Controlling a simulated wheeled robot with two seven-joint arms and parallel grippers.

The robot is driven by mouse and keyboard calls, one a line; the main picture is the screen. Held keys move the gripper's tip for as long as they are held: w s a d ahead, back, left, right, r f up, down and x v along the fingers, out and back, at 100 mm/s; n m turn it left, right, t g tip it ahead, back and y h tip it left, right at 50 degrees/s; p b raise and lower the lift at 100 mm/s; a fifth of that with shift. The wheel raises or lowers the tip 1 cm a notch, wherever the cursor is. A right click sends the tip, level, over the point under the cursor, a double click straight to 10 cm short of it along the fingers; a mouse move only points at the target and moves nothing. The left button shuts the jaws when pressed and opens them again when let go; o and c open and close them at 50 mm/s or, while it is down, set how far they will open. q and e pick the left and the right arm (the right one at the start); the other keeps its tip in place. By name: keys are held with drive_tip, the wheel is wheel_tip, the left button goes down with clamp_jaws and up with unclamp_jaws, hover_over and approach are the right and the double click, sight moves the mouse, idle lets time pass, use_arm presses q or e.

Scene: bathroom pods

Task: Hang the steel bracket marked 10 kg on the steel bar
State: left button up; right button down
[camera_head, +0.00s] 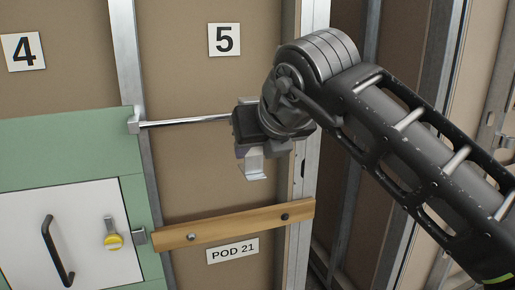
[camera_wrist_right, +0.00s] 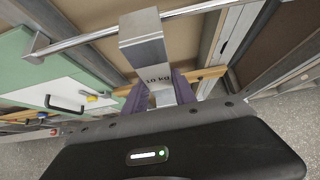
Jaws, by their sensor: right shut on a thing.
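In the right wrist view, the bracket's upper end overlaps the bar (camera_wrist_right: 85,38). I cannot tell whether they touch. My left gripper is not in view.
A wooden rail (camera_head: 235,226) crosses the wall below the bracket, above the POD 21 sign (camera_head: 233,250). A green panel with a white door (camera_head: 75,225), black handle and yellow knob is at left. Metal studs (camera_head: 302,200) frame the bay. The wall between bar and rail is clear.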

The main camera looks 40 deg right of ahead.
drive_tip(key=w+d+f+b, duration=0.1)
drive_tip(key=w+d+f, duration=0.1)
drive_tip(key=w, duration=0.4)
drive_tip(key=shift+w+d+f, duration=0.15)
drive_tip(key=shift+w+f, duration=0.15)
drive_tip(key=shift+f, duration=0.1)
idle(0.3)
drive_tip(key=c, duration=0.9)
unclamp_jaws()
drive_tip(key=v, duration=0.7)
drive_tip(key=shift+s+r, duration=0.25)
drive_tip(key=shift+s, duration=0.05)
